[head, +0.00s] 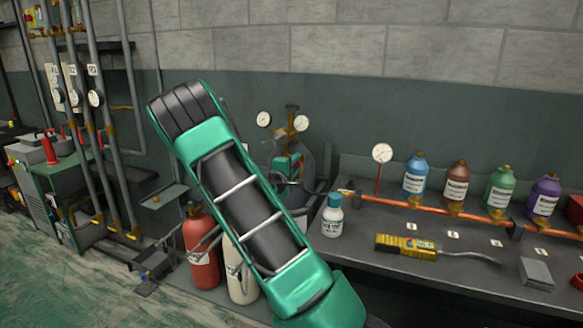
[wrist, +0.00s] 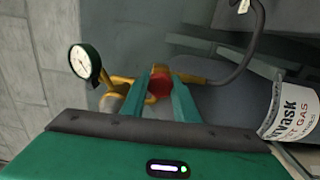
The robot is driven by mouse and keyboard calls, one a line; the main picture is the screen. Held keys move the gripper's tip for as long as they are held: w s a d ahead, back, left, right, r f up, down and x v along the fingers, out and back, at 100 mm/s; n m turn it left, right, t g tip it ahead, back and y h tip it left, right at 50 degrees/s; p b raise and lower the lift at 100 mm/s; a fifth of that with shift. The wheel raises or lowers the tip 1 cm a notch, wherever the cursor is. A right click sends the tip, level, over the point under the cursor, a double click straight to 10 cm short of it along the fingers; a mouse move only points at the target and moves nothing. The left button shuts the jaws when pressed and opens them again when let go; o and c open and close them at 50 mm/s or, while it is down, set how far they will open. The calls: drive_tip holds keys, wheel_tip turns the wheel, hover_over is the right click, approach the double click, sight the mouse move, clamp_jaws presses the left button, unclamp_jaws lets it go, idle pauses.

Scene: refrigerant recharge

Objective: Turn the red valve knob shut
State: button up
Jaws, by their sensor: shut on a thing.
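The red valve knob (wrist: 160,85) shows in the middle of the wrist view, on a brass fitting (wrist: 121,81). My gripper (wrist: 162,80) has its two green fingers on either side of the knob and is shut on it. The fingers cover the knob's sides, so how far it is turned cannot be told. In the head view my gripper (head: 287,166) is small, below a brass manifold with two round gauges (head: 264,119). My green and black arm hides part of that area.
A dark-rimmed gauge (wrist: 85,61) is left of the knob; a grey cylinder with a white label (wrist: 290,112) is at right. A red cylinder (head: 201,250) and a cream cylinder (head: 240,272) stand below. The bench (head: 460,278) at right holds bottles, a copper pipe and a yellow device (head: 405,246).

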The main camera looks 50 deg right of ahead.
drive_tip(key=m, duration=0.4)
drive_tip(key=shift+s+d+f+m, duration=0.15)
drive_tip(key=shift+s+d+m, duration=0.05)
drive_tip(key=shift+s+m, duration=0.2)
drive_tip(key=m, duration=0.3)
drive_tip(key=shift+w+m, duration=0.1)
drive_tip(key=shift+m, duration=0.2)
drive_tip(key=m, duration=0.4)
drive_tip(key=shift+m, duration=2)
drive_tip(key=o, duration=1)
drive_tip(key=shift+c, duration=0.2)
drive_tip(key=shift+o, duration=0.5)
drive_tip(key=shift+w+a, duration=0.1)
